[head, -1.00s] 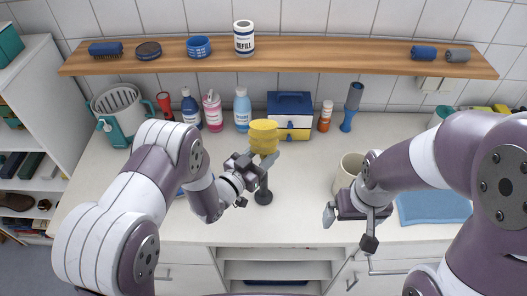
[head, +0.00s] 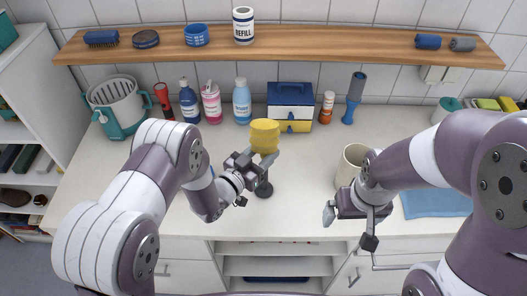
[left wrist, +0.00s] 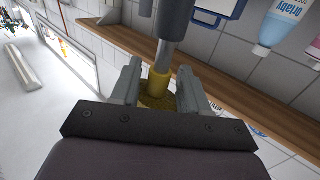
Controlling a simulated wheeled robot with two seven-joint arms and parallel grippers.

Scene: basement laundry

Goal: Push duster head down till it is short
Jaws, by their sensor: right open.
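The duster has a yellow head (head: 265,134) on top of a dark upright stand (head: 264,187) on the countertop. My left gripper (head: 260,164) is at the duster's neck, just below the yellow head. In the left wrist view, a yellow collar (left wrist: 158,82) lies between its two fingers, with a grey shaft (left wrist: 167,55) leading to a thicker dark tube (left wrist: 174,18). The fingers appear shut on this collar, though the exact contact is hard to see. My right gripper (head: 350,220) is open and empty, away from the duster at the counter's front.
A cream mug (head: 350,163) stands near my right gripper, and a blue cloth (head: 436,204) lies at the right. Bottles (head: 242,102), a blue and yellow box (head: 290,94) and a teal bucket (head: 119,122) stand along the back under a wooden shelf (head: 290,46).

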